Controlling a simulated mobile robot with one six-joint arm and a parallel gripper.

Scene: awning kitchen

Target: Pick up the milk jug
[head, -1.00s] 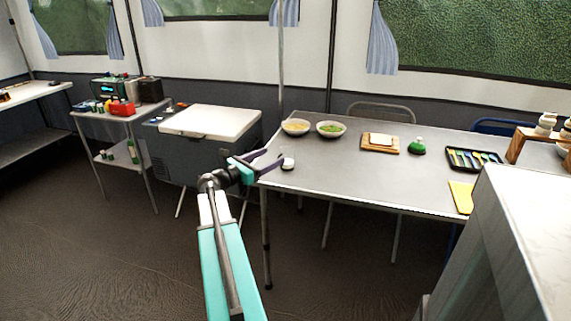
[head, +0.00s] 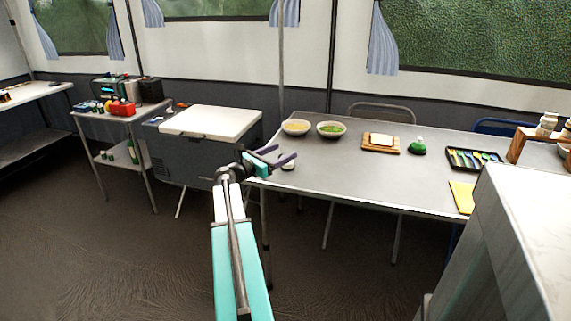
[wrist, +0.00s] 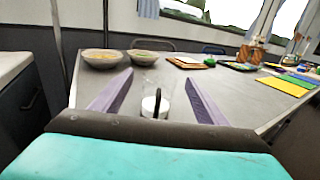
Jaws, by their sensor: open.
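The milk jug (wrist: 149,106) shows in the wrist view as a clear vessel with white milk low inside and a dark handle facing me. It stands on the grey table near its near left corner. In the head view the jug (head: 288,167) is mostly hidden behind my gripper, with only a white bit showing. My gripper (head: 284,154) is open and empty at that corner of the table. In the wrist view the jug appears between the two purple fingers of my gripper (wrist: 158,76); I cannot tell whether it is within their reach.
Two bowls, one yellowish (head: 296,127) and one green (head: 331,129), stand behind the jug. A board (head: 380,149), a green item (head: 418,147) and a cutlery tray (head: 474,158) are farther right. A white-lidded cooler (head: 210,121) stands left of the table.

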